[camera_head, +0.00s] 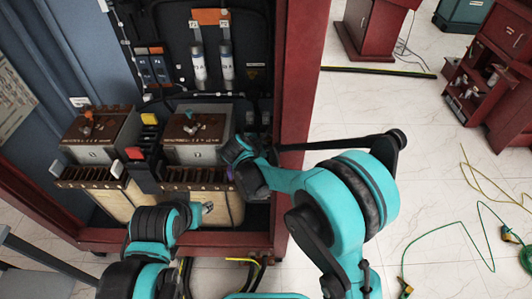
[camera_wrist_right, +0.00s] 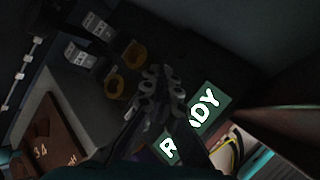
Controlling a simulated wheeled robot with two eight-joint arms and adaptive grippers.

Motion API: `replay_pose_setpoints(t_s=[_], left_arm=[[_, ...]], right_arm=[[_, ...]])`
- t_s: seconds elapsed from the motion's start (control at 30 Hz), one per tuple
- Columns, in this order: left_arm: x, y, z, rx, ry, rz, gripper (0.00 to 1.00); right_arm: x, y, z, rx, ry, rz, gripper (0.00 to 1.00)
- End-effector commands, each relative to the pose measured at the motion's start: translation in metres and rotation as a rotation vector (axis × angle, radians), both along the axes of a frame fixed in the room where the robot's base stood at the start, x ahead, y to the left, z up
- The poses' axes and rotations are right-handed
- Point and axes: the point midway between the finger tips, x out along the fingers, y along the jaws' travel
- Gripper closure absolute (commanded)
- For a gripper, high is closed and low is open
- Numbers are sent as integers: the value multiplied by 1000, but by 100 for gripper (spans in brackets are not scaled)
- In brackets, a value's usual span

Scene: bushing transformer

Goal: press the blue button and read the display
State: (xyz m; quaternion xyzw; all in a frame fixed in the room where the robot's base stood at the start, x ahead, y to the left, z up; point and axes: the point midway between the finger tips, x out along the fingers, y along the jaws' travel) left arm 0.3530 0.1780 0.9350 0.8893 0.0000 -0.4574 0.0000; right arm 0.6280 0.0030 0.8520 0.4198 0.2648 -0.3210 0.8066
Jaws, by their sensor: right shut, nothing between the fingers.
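A green display (camera_wrist_right: 208,105) with large white letters shows in the right wrist view. "R" and "DY" can be read; my gripper hides the middle of the word. My right gripper (camera_wrist_right: 158,88) is shut and empty, in front of the display in that view. In the head view my right gripper (camera_head: 240,160) is at the cabinet's right inner side, its fingertips mostly hidden. I cannot make out a blue button for certain; a dim purple-blue patch shows beside the gripper. My left gripper (camera_head: 207,207) is low in front of the cabinet, its jaws too small to judge.
The red-framed cabinet (camera_head: 300,75) holds two brown-topped units, the left one (camera_head: 97,123) and the right one (camera_head: 198,124). Two yellow rings, upper (camera_wrist_right: 134,54) and lower (camera_wrist_right: 114,86), sit near the display. Cables (camera_head: 462,225) lie on the right floor.

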Motion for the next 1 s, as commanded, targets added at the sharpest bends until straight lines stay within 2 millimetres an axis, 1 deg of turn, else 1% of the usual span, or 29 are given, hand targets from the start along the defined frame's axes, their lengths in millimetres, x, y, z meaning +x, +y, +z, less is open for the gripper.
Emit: replay_pose_setpoints(t_s=[0.2, 0.57, 1.0], left_arm=[[0, 0, -7, 0, 0, 0, 60], [0, 0, -6, 0, 0, 0, 60], [0, 0, -6, 0, 0, 0, 60]], right_arm=[[0, 0, -8, 0, 0, 0, 100], [0, 0, -8, 0, 0, 0, 100], [0, 0, -13, 0, 0, 0, 100]])
